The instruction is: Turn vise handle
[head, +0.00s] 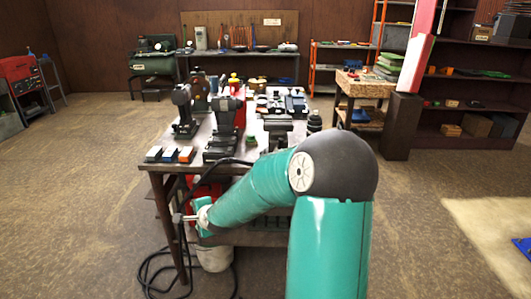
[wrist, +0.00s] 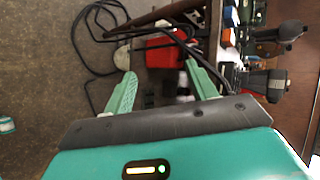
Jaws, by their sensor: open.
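A dark, vise-like tool (head: 278,130) stands on the workbench (head: 150,166), behind my arm in the head view. I cannot make out its handle or be sure it is the vise. Another dark tool (head: 222,140) stands at the bench's front edge, left of it; a dark tool also shows at the right of the wrist view (wrist: 262,82). My gripper (wrist: 163,85) is open, its two green fingers apart with nothing held between them. In the head view my gripper (head: 190,217) is small, below the bench top near its front left leg, apart from both tools.
Small coloured blocks (head: 187,154) lie at the bench's front left corner. A red object (wrist: 165,50) is under the bench, beyond my fingers. Black cables (head: 150,268) hang and loop on the floor. Open floor (head: 80,200) lies to the left.

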